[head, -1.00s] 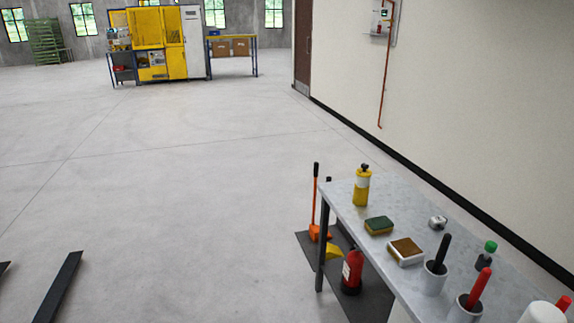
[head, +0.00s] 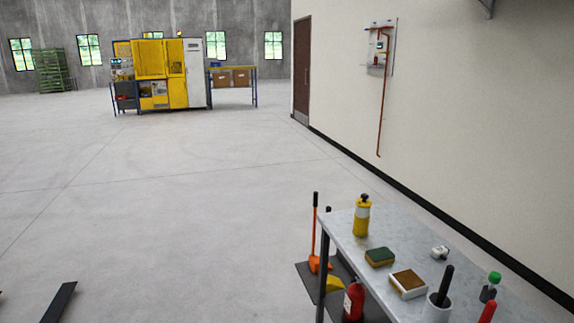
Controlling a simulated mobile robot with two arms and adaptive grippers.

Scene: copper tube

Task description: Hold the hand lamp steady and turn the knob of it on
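A yellow canister (head: 361,218) with a pale band and a black top stands upright at the far left corner of the grey table (head: 340,228). It may be the hand lamp, but its knob is too small to make out. Nothing is touching it. Neither my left gripper nor my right gripper is in view.
On the table are a sponge (head: 380,257), a white tray with a brown top (head: 408,284), a small silver item (head: 440,252), a green-capped bottle (head: 489,288) and a cup with a black handle (head: 437,306). A red extinguisher (head: 353,303) stands below. Open floor lies left.

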